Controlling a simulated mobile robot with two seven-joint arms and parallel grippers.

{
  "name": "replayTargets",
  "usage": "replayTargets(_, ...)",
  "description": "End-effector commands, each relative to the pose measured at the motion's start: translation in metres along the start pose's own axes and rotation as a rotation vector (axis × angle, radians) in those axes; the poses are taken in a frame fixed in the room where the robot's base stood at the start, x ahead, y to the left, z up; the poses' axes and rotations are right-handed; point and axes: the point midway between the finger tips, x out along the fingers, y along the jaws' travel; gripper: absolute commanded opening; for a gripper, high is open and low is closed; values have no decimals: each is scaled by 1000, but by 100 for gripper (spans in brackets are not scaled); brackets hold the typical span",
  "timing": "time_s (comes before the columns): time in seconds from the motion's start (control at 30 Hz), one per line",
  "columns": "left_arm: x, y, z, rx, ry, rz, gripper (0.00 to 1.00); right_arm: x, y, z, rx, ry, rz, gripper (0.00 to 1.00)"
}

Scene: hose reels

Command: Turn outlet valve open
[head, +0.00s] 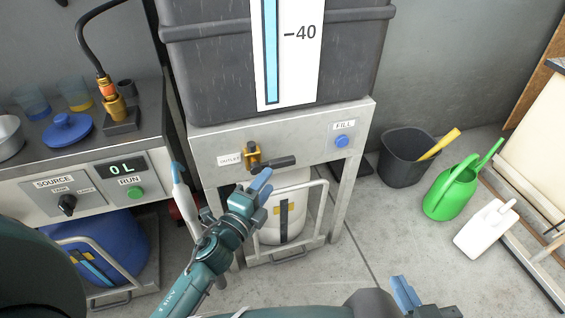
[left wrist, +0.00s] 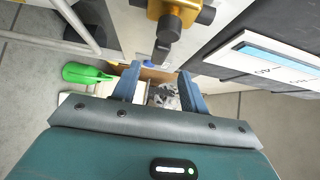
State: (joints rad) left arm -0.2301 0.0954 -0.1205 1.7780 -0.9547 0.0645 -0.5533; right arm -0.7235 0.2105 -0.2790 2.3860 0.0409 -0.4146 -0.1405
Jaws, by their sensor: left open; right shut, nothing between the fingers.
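The outlet valve (head: 252,152) is a brass fitting on the metal stand's front, beside the OUTLET label. Its dark handle (head: 278,162) points sideways to the right. In the left wrist view the brass body (left wrist: 182,8) is at the top, and the handle (left wrist: 169,35) hangs above the gap between my fingers. My left gripper (head: 262,181) is open and empty, just below and in front of the handle; the wrist view shows its two blue fingers apart (left wrist: 160,83). My right gripper (head: 405,292) is shut and empty at the bottom, away from the valve.
A dark tank with a level gauge (head: 290,50) sits on the stand (head: 355,125). A white container (head: 285,222) stands beneath, behind a metal frame. A bench with a RUN button (head: 135,193) is at left. A dark bin (head: 400,165) and green watering can (head: 450,195) stand on the right.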

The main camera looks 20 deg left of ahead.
Motion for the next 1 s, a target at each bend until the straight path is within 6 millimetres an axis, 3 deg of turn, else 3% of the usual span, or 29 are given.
replayTargets(0.2, 48, 0, 1, 1, -1, -2, 44, 2, 0, 1, -7, 16, 4, 0)
replayTargets(0.4, 76, 1, 0, 1, -1, -1, 44, 3, 1, 0, -12, 35, 7, 0)
replayTargets(0.83, 86, 0, 0, -1, -1, 1, 44, 3, 1, -2, -16, 49, 9, 0)
replayTargets(1.0, 86, 0, 0, -1, -1, 1, 31, 3, 1, -2, -16, 48, 9, 0)
